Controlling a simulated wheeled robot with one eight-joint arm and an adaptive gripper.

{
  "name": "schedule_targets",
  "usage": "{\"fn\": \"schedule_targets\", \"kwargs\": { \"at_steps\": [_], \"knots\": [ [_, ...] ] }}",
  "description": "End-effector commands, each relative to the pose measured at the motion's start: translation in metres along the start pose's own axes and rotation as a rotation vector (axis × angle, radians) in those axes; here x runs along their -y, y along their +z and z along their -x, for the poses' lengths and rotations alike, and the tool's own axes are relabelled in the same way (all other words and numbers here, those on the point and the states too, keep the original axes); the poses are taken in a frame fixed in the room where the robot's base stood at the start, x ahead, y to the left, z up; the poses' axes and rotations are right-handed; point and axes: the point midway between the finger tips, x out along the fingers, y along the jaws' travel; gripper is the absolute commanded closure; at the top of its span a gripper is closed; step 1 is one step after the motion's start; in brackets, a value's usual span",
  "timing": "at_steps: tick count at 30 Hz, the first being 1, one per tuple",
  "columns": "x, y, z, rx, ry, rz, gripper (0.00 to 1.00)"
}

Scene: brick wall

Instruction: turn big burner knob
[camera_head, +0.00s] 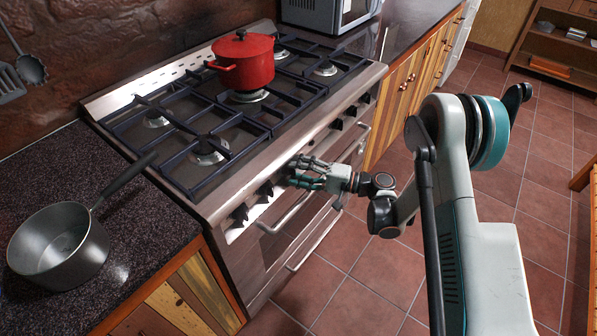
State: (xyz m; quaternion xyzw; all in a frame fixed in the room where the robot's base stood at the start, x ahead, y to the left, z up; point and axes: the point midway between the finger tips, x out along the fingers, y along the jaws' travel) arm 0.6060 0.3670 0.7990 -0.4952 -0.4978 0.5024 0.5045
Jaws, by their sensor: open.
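A steel stove (215,205) with black burner grates stands at the middle of the head view. Black knobs line its front panel: two show at the left, a left-end knob (240,213) and one beside it (266,189), and more show toward the right (337,124). My gripper (292,172) is open at the front panel, just right of the second knob. Its fingers point left toward the panel and hide whatever lies behind them. I cannot tell whether they touch a knob, nor which knob is the big burner knob.
Oven handles (287,215) stick out below the panel. The tiled floor (365,275) is clear.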

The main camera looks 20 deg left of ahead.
Motion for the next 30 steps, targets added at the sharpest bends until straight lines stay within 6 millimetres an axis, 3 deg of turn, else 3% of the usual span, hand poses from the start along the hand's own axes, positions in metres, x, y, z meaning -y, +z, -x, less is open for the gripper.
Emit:
{"fn": "schedule_targets", "kwargs": {
  "at_steps": [5, 21, 30],
  "knots": [
    [0.000, -0.001, 0.007, -0.002, 0.000, 0.000, 0.44],
    [0.000, -0.001, 0.075, -0.002, 0.000, 0.000, 0.44],
    [0.000, 0.000, 0.081, 0.000, 0.000, 0.000, 0.44]
  ]
}}
